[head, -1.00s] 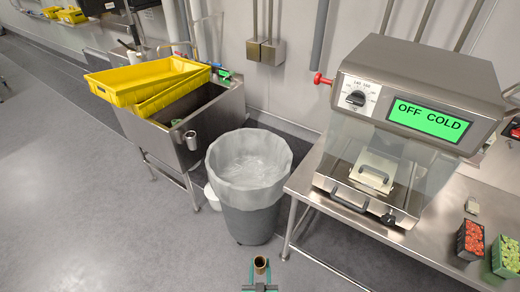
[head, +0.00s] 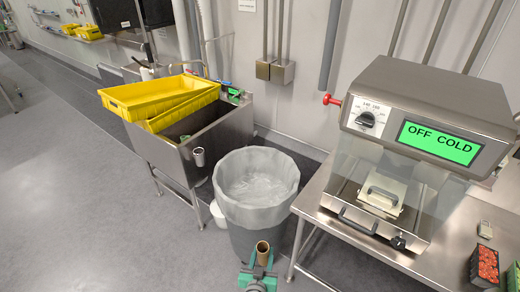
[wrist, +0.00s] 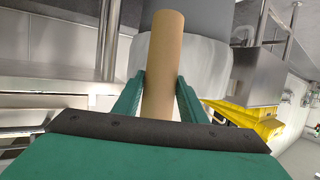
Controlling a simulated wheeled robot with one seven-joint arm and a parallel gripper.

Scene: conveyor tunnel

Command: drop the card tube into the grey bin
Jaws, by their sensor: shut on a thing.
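The card tube (wrist: 161,70) is a plain brown cylinder. My gripper (wrist: 160,95) is shut on it, with a green finger on each side in the wrist view. In the head view the tube (head: 262,250) stands roughly upright in my gripper (head: 258,272), its open end facing up. The grey bin (head: 262,232) has a clear plastic liner (head: 256,180) folded over its rim. The tube is in front of the bin's near side, below the rim in the picture. The bin also shows behind the tube in the wrist view (wrist: 195,16).
A steel sink (head: 205,140) with yellow trays (head: 157,97) stands left of the bin. A steel table (head: 322,210) with a sealing machine (head: 420,140) and punnets stands close on the right. A small white container (head: 217,214) is beside the bin. Open floor lies at left.

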